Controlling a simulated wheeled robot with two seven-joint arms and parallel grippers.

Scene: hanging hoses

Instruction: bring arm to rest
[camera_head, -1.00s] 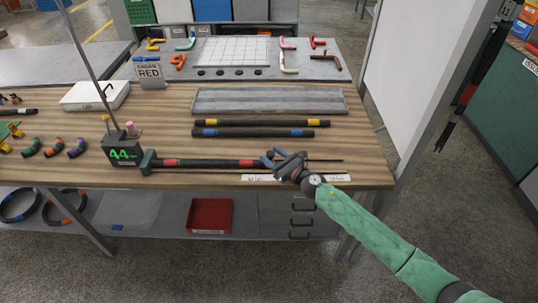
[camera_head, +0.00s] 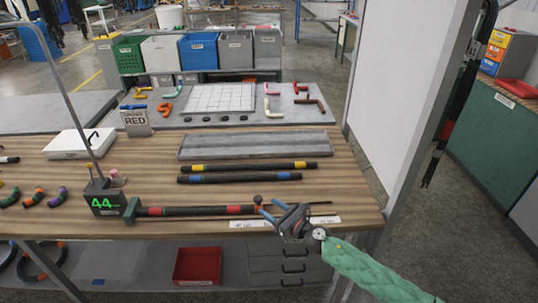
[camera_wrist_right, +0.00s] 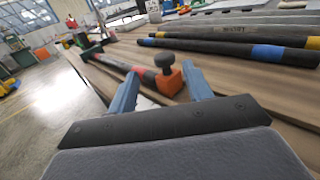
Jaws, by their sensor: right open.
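My right gripper (camera_head: 277,212) is at the front right of the wooden table, with its arm coming in from the lower right. Its two blue fingers stand apart, and they also show in the right wrist view (camera_wrist_right: 165,90). A black hose with red bands (camera_head: 195,211) lies along the table's front edge, just beyond the fingertips. An orange block with a dark round knob (camera_wrist_right: 168,75) sits at the hose's near end, ahead of and between the fingers; I cannot tell if they touch it. My left gripper is not in view.
Two black hoses with yellow bands (camera_head: 250,166) and blue bands (camera_head: 240,178) lie farther back, before a grey tray (camera_head: 255,145). A black box reading 44 (camera_head: 114,202) stands left. A white panel (camera_head: 400,80) stands right of the table (camera_head: 345,180).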

